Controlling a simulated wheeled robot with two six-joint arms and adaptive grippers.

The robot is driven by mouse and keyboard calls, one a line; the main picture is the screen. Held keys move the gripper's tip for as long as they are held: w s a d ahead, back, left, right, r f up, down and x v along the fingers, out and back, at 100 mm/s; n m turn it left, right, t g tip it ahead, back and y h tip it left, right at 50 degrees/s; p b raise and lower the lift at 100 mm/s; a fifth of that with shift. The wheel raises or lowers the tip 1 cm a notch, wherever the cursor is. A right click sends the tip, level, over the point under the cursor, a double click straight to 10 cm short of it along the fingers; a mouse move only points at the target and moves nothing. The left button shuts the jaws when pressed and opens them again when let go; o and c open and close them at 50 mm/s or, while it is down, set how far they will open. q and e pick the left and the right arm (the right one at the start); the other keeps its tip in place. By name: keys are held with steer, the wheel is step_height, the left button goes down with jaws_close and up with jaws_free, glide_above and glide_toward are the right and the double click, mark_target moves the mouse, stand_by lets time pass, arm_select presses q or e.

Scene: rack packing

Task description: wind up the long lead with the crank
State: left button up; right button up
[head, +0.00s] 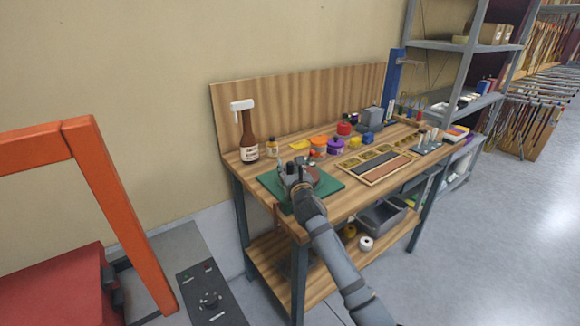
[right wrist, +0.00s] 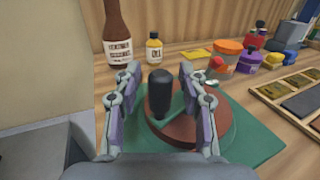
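The crank's black handle (right wrist: 159,92) stands upright over a reddish-brown drum (right wrist: 188,135) in the right wrist view. The drum sits on a green mat (right wrist: 262,142) at the bench's left end. My right gripper (right wrist: 161,84) is open, with one finger on each side of the handle and gaps visible between. In the head view my right gripper (head: 293,170) is over the green mat (head: 328,184) and hides most of the drum. A dark red strip (head: 277,217) hangs at the bench's front edge; I cannot tell if it is the long lead. My left gripper is out of view.
A brown spray bottle (head: 248,140) and a small labelled bottle (head: 272,148) stand behind the mat. Coloured tubs (head: 336,146) and a compartment tray (head: 372,168) are to the right. An orange frame (head: 110,190) stands left of the wooden bench.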

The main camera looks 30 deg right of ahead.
jaws_close()
steer(key=shift+w+f, duration=0.15)
steer(key=shift+f, duration=0.05)
stand_by(0.6)
steer(key=shift+w+m+h+b, duration=0.15)
steer(key=shift+m+h+b, duration=0.25)
steer(key=shift+m+h, duration=0.15)
steer(key=shift+a+f+g+h, duration=0.1)
steer(key=shift+f+g+h, duration=0.05)
steer(key=shift+g+h, duration=0.25)
steer(key=m+h+b, duration=0.1)
steer(key=w+m+g+h+b, duration=0.1)
steer(key=h, duration=0.1)
steer(key=shift+w+a+m+g+b, duration=0.2)
steer(key=shift+a+m+g+b, duration=0.05)
steer(key=shift+m+g+b, duration=0.1)
steer(key=shift+w+m+g+h+b, duration=0.3)
steer(key=shift+m+g+h, duration=0.2)
steer(key=shift+h, duration=0.2)
steer(key=shift+w+m+g+h+b, duration=0.2)
steer(key=shift+m+g+h+b, duration=0.2)
steer(key=shift+h, duration=0.25)
steer(key=shift+w+m+g, duration=0.15)
steer(key=shift+m+g, duration=0.1)
steer(key=shift+m, duration=0.05)
steer(key=shift+w+m+g+h+b, duration=0.3)
steer(key=shift+m+g+h+b, duration=0.15)
steer(key=shift+g+h, duration=0.2)
